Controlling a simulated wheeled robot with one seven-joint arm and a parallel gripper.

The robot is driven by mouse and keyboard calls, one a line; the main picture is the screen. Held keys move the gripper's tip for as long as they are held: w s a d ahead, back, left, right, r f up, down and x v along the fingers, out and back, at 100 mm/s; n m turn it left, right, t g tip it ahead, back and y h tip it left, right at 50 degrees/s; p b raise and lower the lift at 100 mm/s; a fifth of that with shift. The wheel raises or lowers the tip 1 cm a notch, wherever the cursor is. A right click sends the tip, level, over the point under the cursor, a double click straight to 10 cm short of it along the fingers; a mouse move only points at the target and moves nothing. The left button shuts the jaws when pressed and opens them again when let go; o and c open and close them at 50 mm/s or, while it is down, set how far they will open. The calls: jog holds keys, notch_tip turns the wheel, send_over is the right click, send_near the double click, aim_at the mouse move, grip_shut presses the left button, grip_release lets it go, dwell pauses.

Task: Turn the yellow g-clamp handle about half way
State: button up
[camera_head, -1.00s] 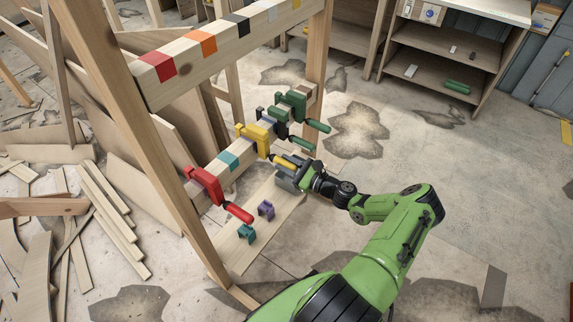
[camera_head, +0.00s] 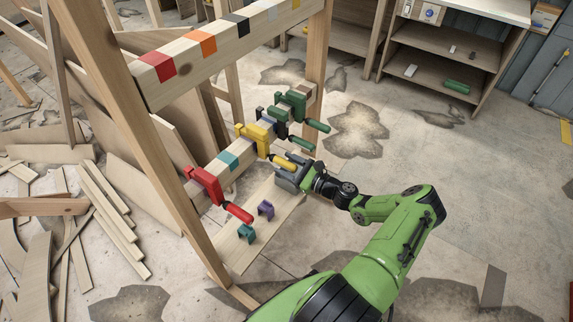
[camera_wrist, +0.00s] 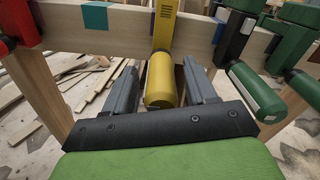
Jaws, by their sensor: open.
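The yellow g-clamp (camera_head: 257,137) is fixed on the lower wooden rail, with its yellow handle (camera_head: 284,161) pointing out toward my arm. My gripper (camera_head: 289,172) is at that handle. In the wrist view the yellow handle (camera_wrist: 160,84) lies between the two grey fingers of my gripper (camera_wrist: 157,90). The fingers are open, with a gap visible on each side of the handle. The yellow clamp body (camera_wrist: 163,22) rises behind it against the rail. The exact depth of the fingertips along the handle is hard to tell.
A red clamp (camera_head: 207,184) sits on the rail to the left. Green-handled clamps (camera_head: 293,102) are close on the right; one green handle (camera_wrist: 256,90) is just beside my right finger. Purple (camera_head: 266,209) and teal (camera_head: 246,233) pieces lie on the lower board.

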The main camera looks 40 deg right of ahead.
jog(key=p+v, duration=0.2)
jog(key=v, duration=1.3)
jog(key=shift+s+d, duration=0.1)
jog(key=shift+d, duration=0.05)
